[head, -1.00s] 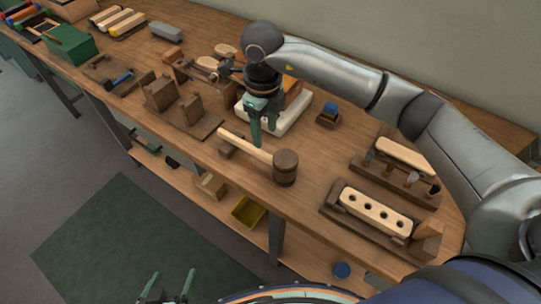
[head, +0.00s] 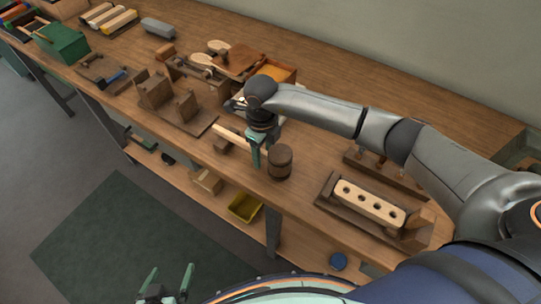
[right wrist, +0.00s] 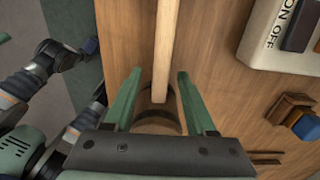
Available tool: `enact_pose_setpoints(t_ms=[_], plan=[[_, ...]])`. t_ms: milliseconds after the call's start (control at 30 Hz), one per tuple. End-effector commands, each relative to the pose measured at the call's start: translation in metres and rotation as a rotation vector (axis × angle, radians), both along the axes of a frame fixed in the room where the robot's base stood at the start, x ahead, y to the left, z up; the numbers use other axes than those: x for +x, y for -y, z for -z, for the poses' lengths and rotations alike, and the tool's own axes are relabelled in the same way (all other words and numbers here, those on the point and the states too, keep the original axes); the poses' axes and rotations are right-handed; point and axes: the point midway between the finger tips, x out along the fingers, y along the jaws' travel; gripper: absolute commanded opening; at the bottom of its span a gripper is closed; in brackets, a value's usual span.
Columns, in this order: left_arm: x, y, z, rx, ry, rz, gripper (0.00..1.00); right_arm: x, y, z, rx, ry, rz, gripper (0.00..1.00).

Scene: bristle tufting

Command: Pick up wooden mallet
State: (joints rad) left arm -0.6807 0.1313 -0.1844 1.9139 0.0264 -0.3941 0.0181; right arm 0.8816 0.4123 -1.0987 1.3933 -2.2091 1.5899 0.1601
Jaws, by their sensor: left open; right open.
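The wooden mallet lies on the bench, with its dark round head (head: 280,162) near the front edge and its pale handle (head: 230,138) running to the left, with a small dark block by it. My right gripper (head: 256,160) is open over the handle, close to the head. In the right wrist view the fingers of this gripper (right wrist: 160,78) stand on either side of the pale handle (right wrist: 165,40), and the head (right wrist: 158,120) is partly hidden below them. I cannot tell how far above it they are. My left gripper (head: 168,282) is open and empty, off the bench at the bottom.
A block with several holes (head: 368,203) sits in a fixture to the right. A dark wooden fixture (head: 175,105) stands to the left. A white switch box (right wrist: 270,35) and a blue-topped small block (right wrist: 305,127) are nearby. A yellow bin (head: 245,207) is on the lower shelf.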

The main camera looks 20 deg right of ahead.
Motion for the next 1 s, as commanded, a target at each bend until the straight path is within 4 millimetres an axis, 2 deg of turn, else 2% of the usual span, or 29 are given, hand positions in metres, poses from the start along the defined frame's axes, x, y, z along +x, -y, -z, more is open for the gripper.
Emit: enact_pose_setpoints(t_ms=[100,600,1000], plan=[[0.0002,0.0000,0.0001,0.000,0.000,0.000,1.00,-0.0001,-0.0002,-0.0001,0.000,0.000,0.000,0.55],[0.0009,0.0000,-0.0003,0.000,0.002,0.000,1.00,0.0000,-0.0002,-0.0005,0.000,0.000,0.000,0.00],[0.0012,-0.0001,-0.0005,0.000,0.003,-0.001,1.00,0.0000,-0.0001,-0.0007,0.000,0.000,0.000,0.00]])
